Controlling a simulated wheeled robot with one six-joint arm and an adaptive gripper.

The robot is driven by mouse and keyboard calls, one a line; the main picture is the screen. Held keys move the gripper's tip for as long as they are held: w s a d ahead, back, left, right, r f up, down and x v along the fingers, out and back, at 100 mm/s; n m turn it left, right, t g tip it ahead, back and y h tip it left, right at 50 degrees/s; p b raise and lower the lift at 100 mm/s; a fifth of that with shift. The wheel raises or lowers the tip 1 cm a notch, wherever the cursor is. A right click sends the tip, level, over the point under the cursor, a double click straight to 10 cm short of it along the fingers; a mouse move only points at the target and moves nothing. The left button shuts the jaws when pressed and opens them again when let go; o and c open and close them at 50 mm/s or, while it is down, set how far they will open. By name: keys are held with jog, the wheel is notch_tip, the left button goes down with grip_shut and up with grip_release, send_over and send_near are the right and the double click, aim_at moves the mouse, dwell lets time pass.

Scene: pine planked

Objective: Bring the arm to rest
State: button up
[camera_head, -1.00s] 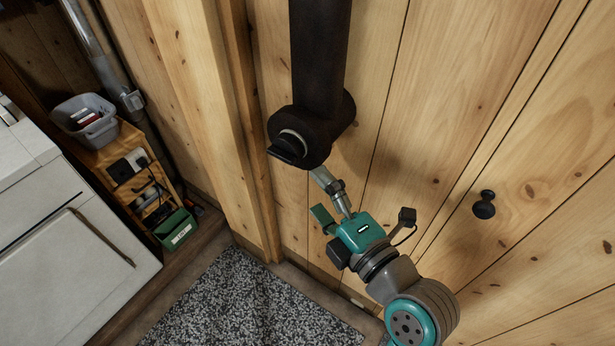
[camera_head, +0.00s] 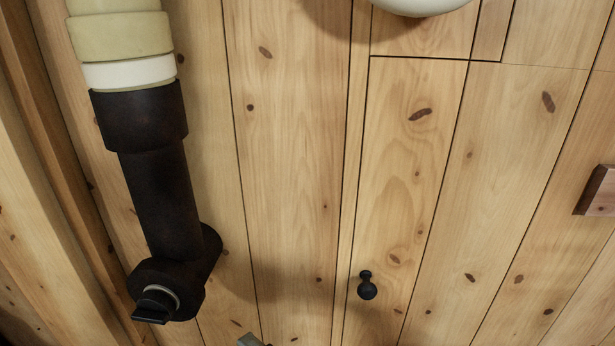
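Only a small grey tip of my gripper (camera_head: 251,340) shows at the bottom edge of the camera_head view, left of the middle. The rest of the gripper and my arm are below the frame. I cannot tell whether the fingers are open or shut, or whether they hold anything. The tip appears to the right of the dark pipe's lower end and left of the black knob, in front of the plank wall.
A dark pipe (camera_head: 165,200) with cream and white upper sections (camera_head: 120,45) runs down the pine plank wall (camera_head: 290,150). A black knob (camera_head: 367,286) sits on a panel at right. A pale rounded object (camera_head: 420,5) is at the top, a reddish-brown block (camera_head: 598,191) at the right edge.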

jog(key=s+d+f+m+t+h, duration=0.2)
jog(key=s+d+f+m+h, duration=0.3)
jog(key=d+f+m, duration=0.4)
jog(key=s+d+f+m+t+h, duration=0.2)
jog(key=s+d+f+m+h, duration=0.3)
jog(key=d, duration=0.5)
jog(key=s+d+m+h, duration=0.2)
jog(key=s+d+m, duration=0.2)
jog(key=s, duration=0.5)
jog(key=s+d+m+h, duration=0.2)
jog(key=s+d+m, duration=0.3)
jog(key=s+m, duration=0.2)
jog(key=shift+s+d+f, duration=0.3)
jog(key=shift+s+f, duration=0.05)
jog(key=shift+s, duration=0.9)
